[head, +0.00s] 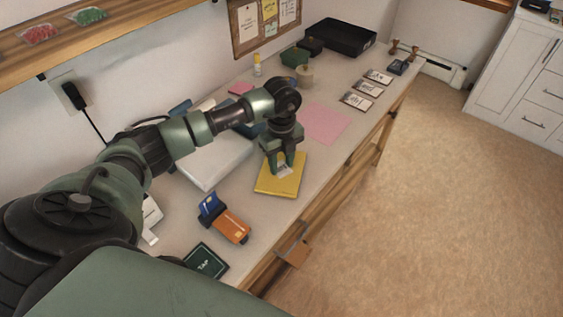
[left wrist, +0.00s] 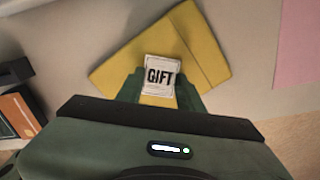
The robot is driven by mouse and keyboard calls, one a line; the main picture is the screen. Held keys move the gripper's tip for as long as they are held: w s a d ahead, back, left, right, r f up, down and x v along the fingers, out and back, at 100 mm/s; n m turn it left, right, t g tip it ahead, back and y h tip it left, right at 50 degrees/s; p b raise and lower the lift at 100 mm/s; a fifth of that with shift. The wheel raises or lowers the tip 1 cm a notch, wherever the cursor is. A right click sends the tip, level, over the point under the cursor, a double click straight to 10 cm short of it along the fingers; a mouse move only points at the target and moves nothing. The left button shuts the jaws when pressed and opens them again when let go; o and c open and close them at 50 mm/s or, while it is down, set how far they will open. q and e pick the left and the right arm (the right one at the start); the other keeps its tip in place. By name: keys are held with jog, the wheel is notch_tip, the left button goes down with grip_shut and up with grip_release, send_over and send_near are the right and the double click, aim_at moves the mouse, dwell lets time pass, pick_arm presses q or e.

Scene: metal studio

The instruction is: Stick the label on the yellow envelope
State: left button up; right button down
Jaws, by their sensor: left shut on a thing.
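The yellow envelope (head: 279,186) lies flat on the workbench below my left gripper; it also shows in the left wrist view (left wrist: 205,52). My left gripper (head: 283,168) points down over the envelope. It is shut on a small white label printed GIFT (left wrist: 160,75), which also shows in the head view (head: 284,172). In the left wrist view the label lies in front of the envelope. I cannot tell whether the label touches the envelope. My right gripper is not in view.
A pink sheet (head: 327,123) lies beyond the envelope. Several cards (head: 356,101) lie further back, near a black tray (head: 341,37). An orange box (head: 231,226) and a dark TAP sign (head: 206,261) are nearer. The bench's right edge is close to the envelope.

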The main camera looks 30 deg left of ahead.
pick_arm(q)
jog(key=o, duration=1.3)
jog(key=shift+o, duration=0.2)
notch_tip(320, 180, up, 8)
jog(key=b, duration=0.1)
jog(key=shift+f, duration=0.1)
jog(key=shift+c, duration=0.2)
